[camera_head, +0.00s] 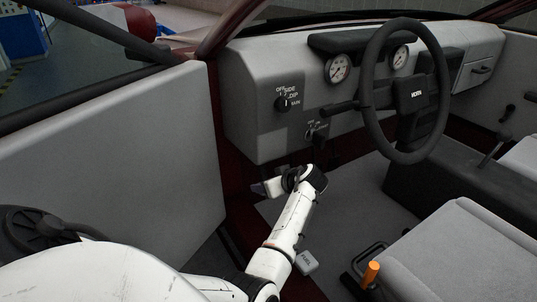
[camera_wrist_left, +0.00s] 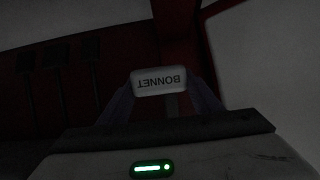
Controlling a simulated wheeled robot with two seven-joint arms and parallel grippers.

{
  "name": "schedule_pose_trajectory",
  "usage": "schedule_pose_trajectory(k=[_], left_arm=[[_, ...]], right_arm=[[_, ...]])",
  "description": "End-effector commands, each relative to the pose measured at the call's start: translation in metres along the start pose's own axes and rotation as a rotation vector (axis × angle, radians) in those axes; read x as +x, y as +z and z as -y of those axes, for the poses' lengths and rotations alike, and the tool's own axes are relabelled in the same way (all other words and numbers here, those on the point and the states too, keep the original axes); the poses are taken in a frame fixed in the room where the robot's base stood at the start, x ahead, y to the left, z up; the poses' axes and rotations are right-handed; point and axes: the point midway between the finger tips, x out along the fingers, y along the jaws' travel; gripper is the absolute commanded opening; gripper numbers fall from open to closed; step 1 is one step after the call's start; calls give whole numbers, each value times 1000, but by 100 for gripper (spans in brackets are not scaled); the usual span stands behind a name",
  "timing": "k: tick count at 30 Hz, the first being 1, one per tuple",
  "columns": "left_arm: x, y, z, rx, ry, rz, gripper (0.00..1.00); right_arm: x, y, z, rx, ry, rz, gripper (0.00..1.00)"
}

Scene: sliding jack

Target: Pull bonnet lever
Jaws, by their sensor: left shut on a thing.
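The bonnet lever (camera_wrist_left: 160,82) is a pale block marked BONNET, upside down in the left wrist view. The two fingers of my left gripper (camera_head: 258,188) stand against its two sides and are shut on it. In the head view, my left arm reaches into the footwell below the dashboard, and the gripper is near the red door pillar. I cannot make out the lever there. My right gripper is in neither view.
The open door (camera_head: 110,150) stands to the left. The dashboard (camera_head: 262,75) and steering wheel (camera_head: 372,100) are above and right of the gripper. A seat (camera_head: 455,255) and an orange-topped handle (camera_head: 371,272) are at lower right. A small pale labelled lever (camera_head: 306,262) sits beside my forearm.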

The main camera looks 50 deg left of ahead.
Motion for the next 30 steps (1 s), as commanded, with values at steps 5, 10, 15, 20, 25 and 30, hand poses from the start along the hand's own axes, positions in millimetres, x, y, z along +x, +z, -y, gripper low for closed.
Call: schedule_pose_trajectory(k=[5,10,15,20,25,30], left_arm=[[-2,3,-1,5,-1,0,18],[-2,3,-1,5,-1,0,69],[-2,3,-1,4,-1,-1,77],[-2,2,-1,3,0,-2,77],[-17,1,-1,3,1,-1,77],[-50,1,-2,2,2,0,77]], right_arm=[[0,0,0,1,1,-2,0],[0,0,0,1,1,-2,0],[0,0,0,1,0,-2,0],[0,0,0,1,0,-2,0],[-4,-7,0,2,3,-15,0],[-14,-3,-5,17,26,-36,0]])
